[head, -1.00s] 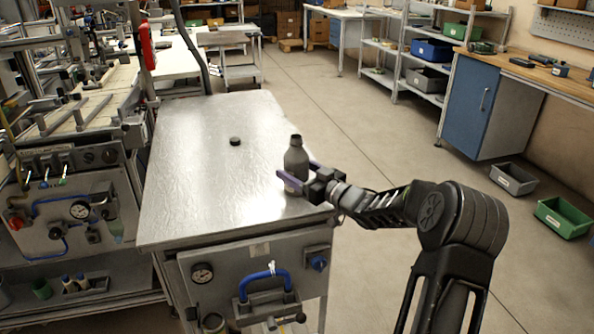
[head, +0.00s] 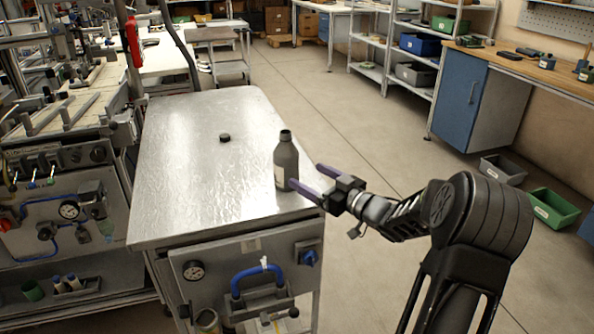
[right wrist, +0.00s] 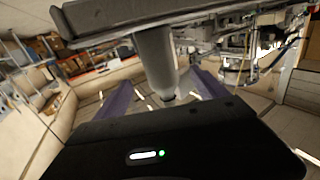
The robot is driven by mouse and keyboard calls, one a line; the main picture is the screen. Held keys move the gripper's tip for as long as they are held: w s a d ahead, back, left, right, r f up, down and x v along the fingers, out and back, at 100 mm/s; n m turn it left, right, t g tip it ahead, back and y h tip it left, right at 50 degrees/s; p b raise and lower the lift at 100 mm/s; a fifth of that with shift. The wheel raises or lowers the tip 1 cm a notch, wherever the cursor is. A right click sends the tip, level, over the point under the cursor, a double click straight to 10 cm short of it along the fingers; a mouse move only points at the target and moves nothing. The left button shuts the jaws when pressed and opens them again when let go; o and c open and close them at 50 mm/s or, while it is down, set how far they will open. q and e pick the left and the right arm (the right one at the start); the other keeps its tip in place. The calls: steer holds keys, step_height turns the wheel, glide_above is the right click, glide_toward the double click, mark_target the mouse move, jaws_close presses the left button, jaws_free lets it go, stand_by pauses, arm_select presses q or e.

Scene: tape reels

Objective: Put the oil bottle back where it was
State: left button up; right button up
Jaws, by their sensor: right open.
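The grey oil bottle (head: 286,160) stands upright and open-topped near the right edge of the metal table (head: 200,185). A small dark round cap (head: 225,138) lies on the table to the left of and behind the bottle. My right gripper (head: 308,179) is open, its purple fingers just to the right of the bottle at the table's right edge, and it holds nothing. In the right wrist view the bottle (right wrist: 155,60) shows between and beyond the open fingers (right wrist: 160,100). My left gripper is not in view.
A machine bench (head: 60,180) with gauges and hoses stands close to the table's left side. A blue handle (head: 262,275) sticks out from the table's front. The floor to the right is clear up to a grey bin (head: 502,168) and a green bin (head: 553,210).

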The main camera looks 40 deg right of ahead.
steer(key=shift+s+d, duration=0.15)
steer(key=shift+s, duration=1.3)
